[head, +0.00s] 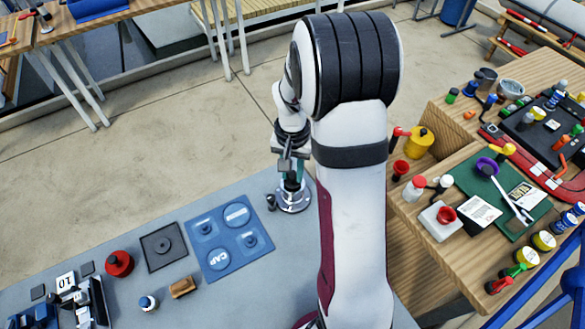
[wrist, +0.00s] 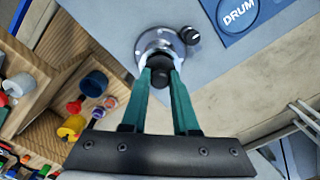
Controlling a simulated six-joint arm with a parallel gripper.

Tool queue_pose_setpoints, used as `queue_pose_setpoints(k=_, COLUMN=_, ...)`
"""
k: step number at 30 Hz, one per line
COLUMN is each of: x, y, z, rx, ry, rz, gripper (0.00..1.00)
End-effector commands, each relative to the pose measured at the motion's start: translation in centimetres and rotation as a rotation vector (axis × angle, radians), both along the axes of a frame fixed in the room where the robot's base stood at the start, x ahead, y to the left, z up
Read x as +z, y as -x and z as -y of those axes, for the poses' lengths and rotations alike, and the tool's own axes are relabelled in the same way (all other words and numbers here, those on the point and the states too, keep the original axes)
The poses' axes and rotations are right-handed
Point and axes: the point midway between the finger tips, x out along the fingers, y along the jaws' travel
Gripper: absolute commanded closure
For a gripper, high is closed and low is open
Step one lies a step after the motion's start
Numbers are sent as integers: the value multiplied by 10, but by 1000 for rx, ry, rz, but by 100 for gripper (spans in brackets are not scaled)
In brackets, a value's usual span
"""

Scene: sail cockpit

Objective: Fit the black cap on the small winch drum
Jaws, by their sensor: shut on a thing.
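My gripper (head: 291,180) points down over the small winch drum (head: 294,202), which has a shiny metal base and stands on the grey worktop. In the wrist view, the teal fingers (wrist: 162,72) are shut on the black cap (wrist: 160,77). The cap is right at the top of the drum, whose round silver base (wrist: 150,42) shows beyond the fingertips. The fingers hide part of the cap and drum, so I cannot tell whether the cap is fully seated.
A small black knob (head: 270,202) is close beside the drum base. A blue tray (head: 212,228) marked CAP and DRUM lies to the left, with a dark square plate (head: 158,262) and a red round piece (head: 119,263) beyond. Crowded wooden benches (head: 412,225) stand to the right.

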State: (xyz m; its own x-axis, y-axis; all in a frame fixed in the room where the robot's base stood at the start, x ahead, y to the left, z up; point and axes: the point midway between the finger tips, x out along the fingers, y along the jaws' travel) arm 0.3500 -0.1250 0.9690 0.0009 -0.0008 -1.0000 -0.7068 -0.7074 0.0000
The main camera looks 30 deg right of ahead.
Motion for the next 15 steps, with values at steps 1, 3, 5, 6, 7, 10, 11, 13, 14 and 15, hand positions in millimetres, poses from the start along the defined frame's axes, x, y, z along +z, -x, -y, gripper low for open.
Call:
queue_pose_setpoints(k=1, x=-1, y=0, z=0, rx=0, ry=-1, rz=-1, gripper=100)
queue_pose_setpoints(k=3, x=-3, y=0, z=0, rx=0, ry=-1, rz=-1, gripper=100)
queue_pose_setpoints(k=5, x=-5, y=0, z=0, rx=0, ry=-1, rz=-1, gripper=100)
queue_pose_setpoints(k=6, x=-6, y=0, z=0, rx=0, ry=-1, rz=-1, gripper=100)
queue_pose_setpoints(k=7, x=-6, y=0, z=0, rx=0, ry=-1, rz=-1, gripper=100)
queue_pose_setpoints(k=10, x=-9, y=0, z=0, rx=0, ry=0, rz=0, gripper=100)
queue_pose_setpoints(k=11, x=-10, y=0, z=0, rx=0, ry=-1, rz=-1, gripper=100)
queue_pose_setpoints(k=13, x=-11, y=0, z=0, rx=0, ry=-1, rz=-1, gripper=100)
queue_pose_setpoints(k=14, x=-11, y=0, z=0, rx=0, ry=-1, rz=-1, gripper=68)
queue_pose_setpoints(k=15, x=-11, y=0, z=0, rx=0, ry=-1, rz=-1, gripper=61)
